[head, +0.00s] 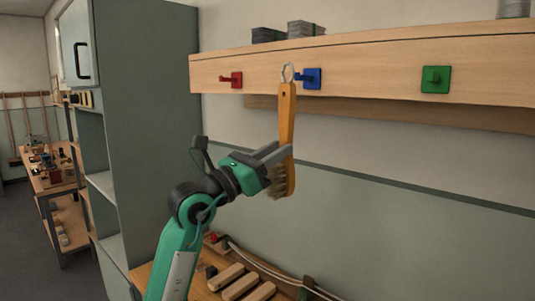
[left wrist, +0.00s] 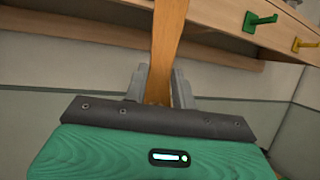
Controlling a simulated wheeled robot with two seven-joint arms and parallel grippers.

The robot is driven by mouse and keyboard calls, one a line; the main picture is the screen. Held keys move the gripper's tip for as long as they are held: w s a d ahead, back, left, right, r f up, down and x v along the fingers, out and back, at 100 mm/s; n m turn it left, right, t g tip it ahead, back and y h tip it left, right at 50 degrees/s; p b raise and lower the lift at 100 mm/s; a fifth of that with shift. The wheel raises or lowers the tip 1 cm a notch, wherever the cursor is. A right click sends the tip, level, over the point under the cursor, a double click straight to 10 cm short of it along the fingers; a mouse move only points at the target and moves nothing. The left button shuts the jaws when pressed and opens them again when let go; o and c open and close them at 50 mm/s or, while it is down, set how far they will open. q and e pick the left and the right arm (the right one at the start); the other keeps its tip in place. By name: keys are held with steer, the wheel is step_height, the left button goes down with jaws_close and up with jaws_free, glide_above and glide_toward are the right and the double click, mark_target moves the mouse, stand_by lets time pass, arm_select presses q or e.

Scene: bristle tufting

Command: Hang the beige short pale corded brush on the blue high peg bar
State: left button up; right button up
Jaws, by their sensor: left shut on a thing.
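The brush (head: 287,120) has an orange-tan wooden handle, a pale loop at its top and pale bristles at its lower end. It is upright, loop up. My left gripper (head: 273,160) is shut on it low down, near the bristles. In the left wrist view the handle (left wrist: 165,45) stands between the two grey fingers (left wrist: 159,88). The blue peg (head: 309,78) sits on the front of the wooden bar (head: 390,66). The loop appears right beside the left end of this peg; I cannot tell whether it is around it. My right gripper is not in view.
A red peg (head: 232,80) is left of the blue one and a green peg (head: 435,79) is right. A yellow peg (left wrist: 305,44) shows in the left wrist view. A grey-green cabinet (head: 150,120) stands left. Wooden blocks (head: 226,277) lie on the bench below.

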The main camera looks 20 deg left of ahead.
arm_select(q)
steer(key=shift+w+d+f, duration=0.1)
steer(key=shift+w+d, duration=0.05)
steer(key=shift+w, duration=0.3)
steer(key=shift+w+d+f, duration=0.1)
steer(key=shift+w+d, duration=0.05)
steer(key=shift+w, duration=0.3)
steer(key=shift+w+d+f+b, duration=0.1)
steer(key=shift+w+d, duration=0.15)
steer(key=shift+w, duration=0.45)
steer(key=shift+w+d+f+b, duration=0.15)
steer(key=shift+w+d, duration=0.1)
steer(key=shift+w, duration=0.4)
steer(key=shift+w+d+f+b, duration=0.1)
steer(key=shift+w+d, duration=0.15)
steer(key=shift+w, duration=0.45)
steer(key=o, duration=1.1)
steer(key=shift+f, duration=0.1)
